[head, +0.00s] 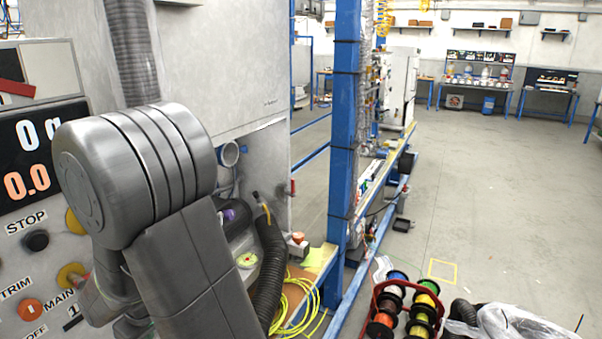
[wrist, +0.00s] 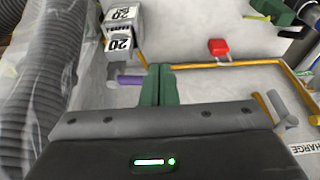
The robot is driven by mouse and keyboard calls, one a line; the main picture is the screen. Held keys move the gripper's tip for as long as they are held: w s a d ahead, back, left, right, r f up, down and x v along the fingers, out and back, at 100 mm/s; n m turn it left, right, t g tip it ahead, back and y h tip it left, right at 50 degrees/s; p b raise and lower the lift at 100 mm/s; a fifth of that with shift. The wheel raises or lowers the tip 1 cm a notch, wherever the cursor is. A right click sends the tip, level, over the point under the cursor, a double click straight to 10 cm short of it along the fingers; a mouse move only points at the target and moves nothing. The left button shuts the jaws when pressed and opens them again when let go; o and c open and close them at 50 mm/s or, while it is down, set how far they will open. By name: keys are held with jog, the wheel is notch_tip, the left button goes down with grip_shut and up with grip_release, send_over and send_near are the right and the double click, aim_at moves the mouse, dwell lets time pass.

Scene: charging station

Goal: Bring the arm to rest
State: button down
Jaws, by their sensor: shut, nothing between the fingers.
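My gripper (wrist: 160,72) shows in the wrist view as two dark green fingers standing together at the centre, shut and empty. In the head view my grey arm (head: 130,175) fills the left foreground, bent at a large round joint in front of a control panel. Its lower link runs down out of the picture, and my gripper is not visible there.
A control panel (head: 36,240) with knobs stands close on the left. A blue post (head: 345,130) rises mid-view; red-framed spools (head: 405,310) sit lower right. The wrist view shows a corrugated hose (wrist: 45,70), marked blocks (wrist: 120,40) and a red piece (wrist: 218,46). Right floor is open.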

jog(key=shift+a+r+m+b, duration=0.2)
jog(key=shift+r+m+b, duration=0.45)
jog(key=shift+r+m, duration=1.7)
jog(key=shift+w+d+r+n, duration=0.1)
jog(key=shift+r+n, duration=0.25)
jog(key=shift+r, duration=0.05)
